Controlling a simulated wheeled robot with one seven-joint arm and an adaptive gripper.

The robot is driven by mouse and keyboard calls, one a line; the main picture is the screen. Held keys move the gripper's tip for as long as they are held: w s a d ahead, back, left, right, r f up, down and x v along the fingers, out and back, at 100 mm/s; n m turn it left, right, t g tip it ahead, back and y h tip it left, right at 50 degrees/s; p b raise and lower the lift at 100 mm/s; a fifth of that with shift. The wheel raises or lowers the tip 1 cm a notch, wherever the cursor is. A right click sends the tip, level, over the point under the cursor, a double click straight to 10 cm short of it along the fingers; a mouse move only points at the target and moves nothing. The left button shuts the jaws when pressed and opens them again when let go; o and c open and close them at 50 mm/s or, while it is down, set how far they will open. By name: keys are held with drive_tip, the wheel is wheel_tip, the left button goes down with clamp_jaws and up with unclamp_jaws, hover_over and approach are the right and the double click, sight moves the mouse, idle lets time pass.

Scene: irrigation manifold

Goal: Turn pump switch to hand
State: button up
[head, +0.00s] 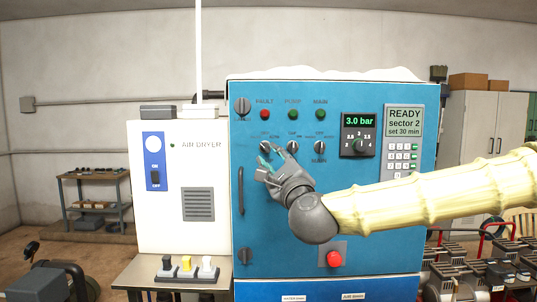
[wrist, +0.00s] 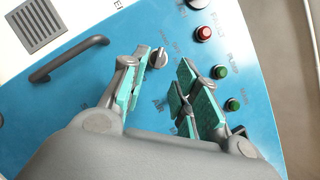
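The blue control cabinet (head: 337,215) has a row of three dark rotary switches: left (head: 265,147), middle (head: 293,147) and right (head: 319,147). Their labels are too small to read surely, so I cannot tell which is the pump switch. No contact is visible. The middle switch is not clearly visible there; the right-hand finger covers part of the panel.
A red lamp (head: 265,115) and two green lamps are above the switches. A pressure dial (head: 359,147) and keypad (head: 402,157) are to the right, a red button (head: 334,259) below. A vertical handle (head: 241,191) is at the left. The white air dryer (head: 180,220) stands beside the cabinet.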

drive_tip(key=v, duration=0.5)
drive_tip(key=shift+s, duration=0.15)
drive_tip(key=w+a+f+n+g, duration=0.1)
drive_tip(key=a+f+n+g, duration=0.15)
drive_tip(key=f, duration=0.95)
drive_tip(key=a+f+n+g, duration=0.1)
drive_tip(key=f+n+g, duration=0.15)
drive_tip(key=f, duration=0.85)
drive_tip(key=s+d+f+n+g+h, duration=0.1)
drive_tip(key=s+f+n+g, duration=0.25)
drive_tip(key=f, duration=1.05)
drive_tip(key=s+d+f+n+g, duration=0.1)
drive_tip(key=s+f+n+g, duration=0.3)
drive_tip(key=f, duration=1)
drive_tip(key=s+d+f+n+h, duration=0.1)
drive_tip(key=s+d+f+n, duration=0.15)
drive_tip(key=s+f, duration=0.7)
drive_tip(key=s+d+f+n+g+h, duration=0.2)
drive_tip(key=s+d+f+n+g, duration=0.1)
drive_tip(key=s+d+f, duration=0.6)
drive_tip(key=s+d+f+n+g+h, duration=0.2)
drive_tip(key=s+d+f+n+g, duration=0.2)
drive_tip(key=s+d+f, duration=0.5)
drive_tip(key=s, duration=0.6)
drive_tip(key=shift+s+f+n+g, duration=0.3)
drive_tip(key=shift+f+g, duration=0.05)
